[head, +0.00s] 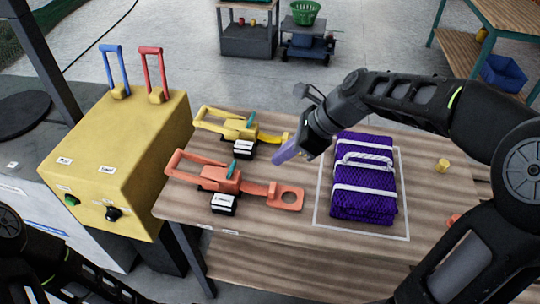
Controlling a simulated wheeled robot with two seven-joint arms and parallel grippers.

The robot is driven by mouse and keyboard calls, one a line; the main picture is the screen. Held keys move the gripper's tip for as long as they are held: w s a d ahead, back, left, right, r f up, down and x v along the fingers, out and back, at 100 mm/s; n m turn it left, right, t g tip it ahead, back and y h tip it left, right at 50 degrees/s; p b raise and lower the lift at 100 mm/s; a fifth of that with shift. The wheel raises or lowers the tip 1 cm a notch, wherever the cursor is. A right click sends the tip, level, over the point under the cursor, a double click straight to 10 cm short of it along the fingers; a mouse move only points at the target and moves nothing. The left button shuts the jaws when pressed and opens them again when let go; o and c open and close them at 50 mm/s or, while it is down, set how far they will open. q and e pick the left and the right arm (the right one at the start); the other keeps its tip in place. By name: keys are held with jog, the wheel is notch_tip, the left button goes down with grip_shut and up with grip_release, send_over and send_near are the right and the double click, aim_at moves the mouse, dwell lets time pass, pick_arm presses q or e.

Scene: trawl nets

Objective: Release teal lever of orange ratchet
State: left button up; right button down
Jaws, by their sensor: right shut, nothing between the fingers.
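The orange ratchet (219,178) lies on the wooden table, its looped handle to the left and its flat strap end with a round hole to the right. Its small teal lever (232,169) stands up, tilted, from the middle of the body. A white label block sits at its front. My right gripper (282,155) is shut and empty, with lavender fingertips. It is above the table, right of the teal lever and apart from it, near the end of the yellow ratchet (236,128). My left arm shows at the lower left, but its gripper is out of view.
The yellow ratchet, also with a teal lever, lies just behind the orange one. A purple net bundle (364,205) with white straps lies on a white-outlined area at right. A yellow control box (120,165) with blue and red levers stands left of the table (260,228).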

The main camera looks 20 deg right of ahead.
aim_at(233, 164)
jog(key=x, duration=0.9)
jog(key=shift+a+f+b, duration=0.1)
jog(key=shift+f+b, duration=0.2)
jog(key=shift+b, duration=0.05)
jog(key=shift+w+a+r+p, duration=0.5)
jog(key=shift+w+a+r, duration=0.25)
jog(key=shift+a, duration=0.2)
jog(key=shift+w+a+r, duration=0.2)
jog(key=shift+w+a, duration=0.05)
jog(key=shift+a, duration=0.25)
jog(key=shift+r+p, duration=0.15)
jog(key=shift+p, duration=0.15)
jog(key=a+r+p, duration=0.1)
jog(key=p, duration=0.1)
jog(key=shift+w+r+p, duration=0.1)
jog(key=shift+w+p, duration=0.25)
jog(key=shift+p, duration=0.05)
jog(key=a+p, duration=0.1)
jog(key=w+p, duration=0.1)
jog(key=p, duration=0.1)
jog(key=shift+a+r, duration=0.35)
jog(key=shift+a, duration=0.05)
jog(key=shift+f+b, duration=0.25)
jog(key=shift+b, duration=0.05)
jog(key=shift+d+r+p, duration=0.1)
jog(key=shift+r+p, duration=0.75)
jog(key=shift+p, duration=0.1)
